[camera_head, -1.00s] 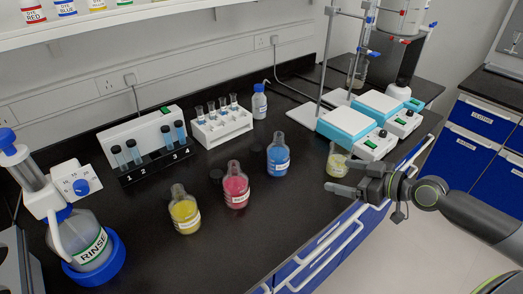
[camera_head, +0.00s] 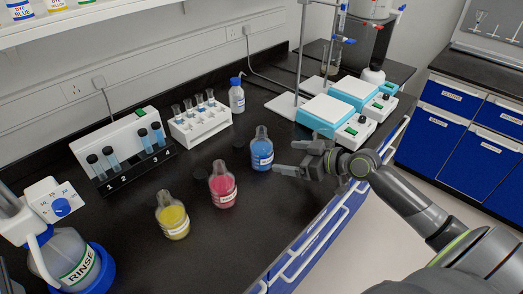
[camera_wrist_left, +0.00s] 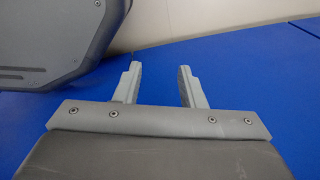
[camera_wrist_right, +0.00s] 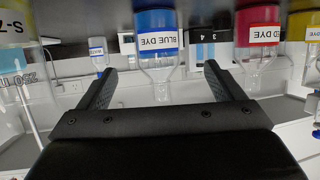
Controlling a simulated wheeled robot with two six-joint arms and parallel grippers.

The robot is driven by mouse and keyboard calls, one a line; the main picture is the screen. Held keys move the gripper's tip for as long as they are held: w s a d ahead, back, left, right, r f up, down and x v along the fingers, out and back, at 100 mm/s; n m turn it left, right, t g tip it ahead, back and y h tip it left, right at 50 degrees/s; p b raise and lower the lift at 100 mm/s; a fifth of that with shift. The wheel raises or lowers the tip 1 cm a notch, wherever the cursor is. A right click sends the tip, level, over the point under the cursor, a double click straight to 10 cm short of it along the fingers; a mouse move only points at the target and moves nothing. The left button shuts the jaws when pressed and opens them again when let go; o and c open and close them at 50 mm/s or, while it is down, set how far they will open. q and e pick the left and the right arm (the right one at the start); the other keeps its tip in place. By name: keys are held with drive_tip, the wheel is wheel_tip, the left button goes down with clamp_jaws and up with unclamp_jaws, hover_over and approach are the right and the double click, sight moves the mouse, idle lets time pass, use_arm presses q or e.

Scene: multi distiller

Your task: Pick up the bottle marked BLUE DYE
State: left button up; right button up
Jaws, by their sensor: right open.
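The bottle marked BLUE DYE (camera_head: 262,153) stands upright on the black bench, a clear bottle with blue liquid and a white label. My right gripper (camera_head: 284,158) is open and empty just right of it, fingers pointing toward it. In the right wrist view, which is upside down, the BLUE DYE bottle (camera_wrist_right: 155,45) shows ahead, roughly in line with the gap between the fingers (camera_wrist_right: 159,74). I cannot tell that either finger touches it. My left gripper (camera_wrist_left: 158,75) shows only in its own wrist view, open and empty, with blue surfaces beyond.
A red dye bottle (camera_head: 222,186) and a yellow one (camera_head: 172,216) stand to the left of the blue bottle. Hotplates (camera_head: 325,112) stand at the back right.

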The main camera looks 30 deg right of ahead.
sight(271, 153)
drive_tip(key=x, duration=0.5)
drive_tip(key=shift+p, duration=0.4)
drive_tip(key=shift+w+a, duration=0.2)
drive_tip(key=shift+w, duration=0.2)
drive_tip(key=p+x, duration=0.1)
drive_tip(key=x, duration=0.3)
drive_tip(key=shift+w+d+p, duration=0.1)
drive_tip(key=shift+p, duration=0.2)
drive_tip(key=shift+w+f, duration=0.1)
drive_tip(key=shift+w, duration=0.15)
drive_tip(key=c, duration=1.4)
